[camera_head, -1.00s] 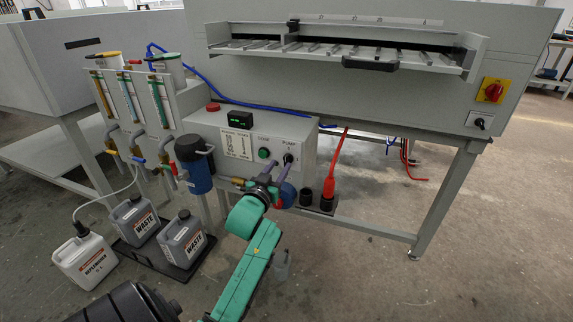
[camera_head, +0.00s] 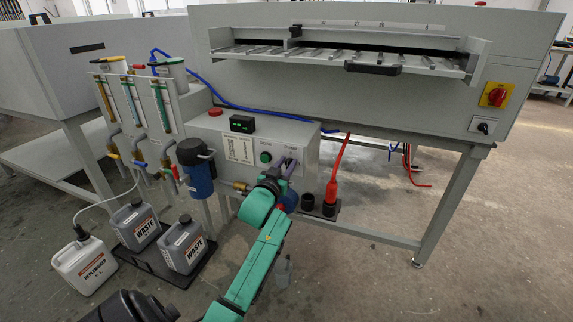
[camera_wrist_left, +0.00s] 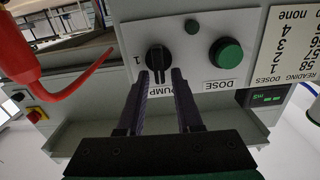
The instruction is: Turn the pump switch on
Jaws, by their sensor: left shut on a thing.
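The pump switch (camera_wrist_left: 157,57) is a black rotary knob on the grey control box, with the PUMP label by it. The wrist view shows the panel upside down. The knob's grip bar runs roughly up and down there, and a "1" mark is to its left. My left gripper (camera_wrist_left: 160,72) is shut on the knob, with its dark fingers on either side of the grip bar. In the head view my left gripper (camera_head: 288,165) is at the box's front face and covers the knob. My right gripper is not in view.
A green DOSE button (camera_wrist_left: 226,53) sits beside the switch. A red emergency button (camera_head: 215,111) and a green display (camera_head: 241,123) are on top of the box. A red plug with cable (camera_head: 331,188) stands to the right, and a blue filter (camera_head: 197,170) to the left.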

